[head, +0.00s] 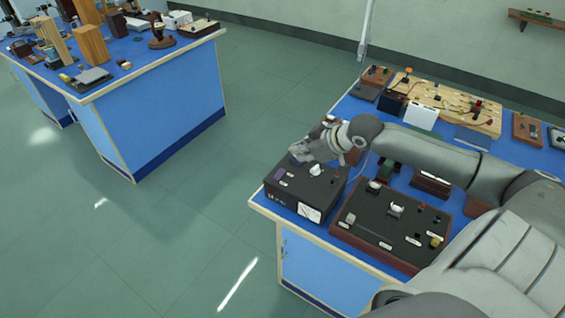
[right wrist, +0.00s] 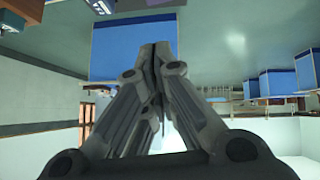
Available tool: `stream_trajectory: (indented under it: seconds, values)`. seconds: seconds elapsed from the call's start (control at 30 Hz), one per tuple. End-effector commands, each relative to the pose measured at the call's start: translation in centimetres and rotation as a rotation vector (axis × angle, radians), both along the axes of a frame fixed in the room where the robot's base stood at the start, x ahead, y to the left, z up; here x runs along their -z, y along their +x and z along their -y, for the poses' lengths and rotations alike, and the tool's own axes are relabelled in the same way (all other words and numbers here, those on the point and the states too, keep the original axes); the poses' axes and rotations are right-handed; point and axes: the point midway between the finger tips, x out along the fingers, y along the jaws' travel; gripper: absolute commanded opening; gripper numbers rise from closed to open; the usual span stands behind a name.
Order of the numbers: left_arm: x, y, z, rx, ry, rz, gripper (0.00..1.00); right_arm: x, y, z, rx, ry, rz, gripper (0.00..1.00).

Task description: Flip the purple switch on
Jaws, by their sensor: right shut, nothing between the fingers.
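A black box (head: 316,195) stands on the near left corner of the right-hand blue bench. A small purple part (head: 280,174), which looks like the purple switch, sits on the left of its top face; its lever position is too small to tell. My right gripper (head: 298,153) is above the far edge of this box, behind and a little right of the purple part. In the right wrist view its fingers (right wrist: 154,52) are closed together with nothing between them. A purple patch (right wrist: 158,2) shows at that view's top edge. My left gripper is not in view.
A dark board with knobs and switches (head: 378,228) lies right of the box, below my right arm. A wooden board (head: 452,107) and a white box (head: 421,116) are farther back. Another blue bench (head: 165,95) stands left, across open green floor.

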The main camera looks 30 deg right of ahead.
Motion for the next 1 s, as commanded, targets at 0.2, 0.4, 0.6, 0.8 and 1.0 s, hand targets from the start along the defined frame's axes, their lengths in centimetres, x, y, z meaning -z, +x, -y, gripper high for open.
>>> stream_trajectory:
  seconds: [0.2, 0.4, 0.6, 0.8, 1.0]
  values:
    - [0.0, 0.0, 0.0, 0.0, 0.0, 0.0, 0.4, -0.4, 0.2, 0.2, 0.001, 0.002, 0.005, 0.0]
    - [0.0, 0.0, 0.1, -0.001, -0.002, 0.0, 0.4, -0.3, 0.2, 0.1, 0.001, 0.001, 0.005, 0.0]
    - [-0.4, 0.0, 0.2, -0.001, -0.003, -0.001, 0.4, 0.4, 1.1, 0.0, 0.004, 0.005, 0.008, 0.0]
    - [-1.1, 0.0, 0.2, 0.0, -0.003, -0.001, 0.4, 2.2, 3.0, -0.6, 0.005, 0.007, 0.007, 0.0]
    - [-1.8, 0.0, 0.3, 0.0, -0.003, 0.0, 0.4, 4.4, 5.1, -1.2, 0.003, 0.005, 0.006, 0.0]
